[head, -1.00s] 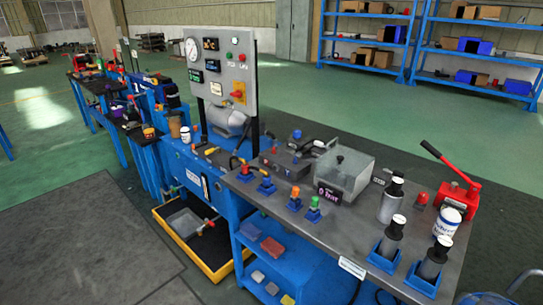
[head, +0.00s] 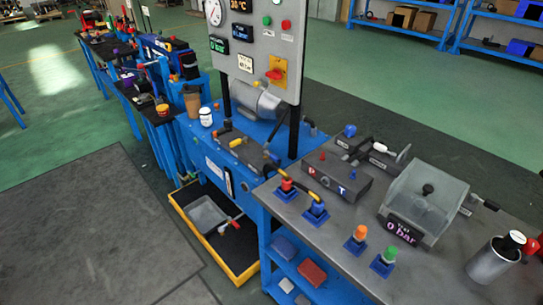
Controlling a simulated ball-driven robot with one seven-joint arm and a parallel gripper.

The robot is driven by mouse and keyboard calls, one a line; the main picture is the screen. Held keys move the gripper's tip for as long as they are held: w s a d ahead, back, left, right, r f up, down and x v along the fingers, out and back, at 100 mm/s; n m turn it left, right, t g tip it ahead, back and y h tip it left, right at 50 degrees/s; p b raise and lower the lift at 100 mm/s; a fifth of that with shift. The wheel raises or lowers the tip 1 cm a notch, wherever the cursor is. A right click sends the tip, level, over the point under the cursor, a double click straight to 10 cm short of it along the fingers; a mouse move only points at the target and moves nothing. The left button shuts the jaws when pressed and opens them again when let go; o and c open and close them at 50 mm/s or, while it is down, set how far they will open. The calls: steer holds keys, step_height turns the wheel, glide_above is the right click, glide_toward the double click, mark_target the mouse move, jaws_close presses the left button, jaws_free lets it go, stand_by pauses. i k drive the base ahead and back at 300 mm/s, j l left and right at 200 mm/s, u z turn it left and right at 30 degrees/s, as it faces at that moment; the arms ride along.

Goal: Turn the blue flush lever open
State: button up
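I cannot single out the blue flush lever with certainty; small blue parts show in several places. A blue knob (head: 349,131) stands at the back of the grey bench top. A small blue piece (head: 274,157) sits by the hoses next to the dark valve block. The dark valve block (head: 337,180) carries small red and blue caps on top. Whether any of these is open or shut is too small to tell. My gripper is not in view.
A control panel (head: 248,65) rises behind the power unit. Capped couplings in blue holders (head: 383,264), a clear-sided box (head: 432,190) and a metal canister (head: 490,262) stand on the bench (head: 310,225). A yellow-edged drip tray (head: 240,268) lies below.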

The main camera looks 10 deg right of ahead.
mark_target(273, 157)
steer(key=i+u, duration=0.1)
steer(key=u, duration=0.3)
steer(key=i+j+u, duration=0.1)
steer(key=u, duration=0.25)
steer(key=i, duration=1.75)
steer(key=i+z, duration=0.15)
steer(key=z, duration=0.2)
steer(key=i+z, duration=0.1)
steer(key=z, duration=0.25)
steer(key=i+j+z, duration=0.1)
steer(key=z, duration=0.25)
